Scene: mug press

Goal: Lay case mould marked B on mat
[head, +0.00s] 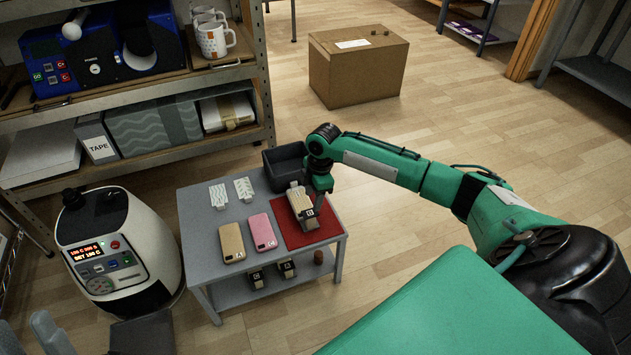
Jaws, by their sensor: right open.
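The red mat (323,235) lies on the right part of the small grey table. A cream and dark case mould (302,205) rests on the mat, towards its upper left part. It has a small dark label with a light mark too small to read for sure. My right gripper (313,205) is open at the mould, its fingers down close beside it, and it hides part of the mould. I cannot tell whether the fingers touch it. Two more dark moulds with labels (257,279) (287,269) sit on the table's lower shelf. My left gripper is not in view.
A tan phone case (231,243) and a pink one (262,232) lie left of the mat. Two white patterned pieces (218,195) (244,189) lie behind them. A dark bin (284,165) stands at the back. A white machine (118,250) stands left of the table.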

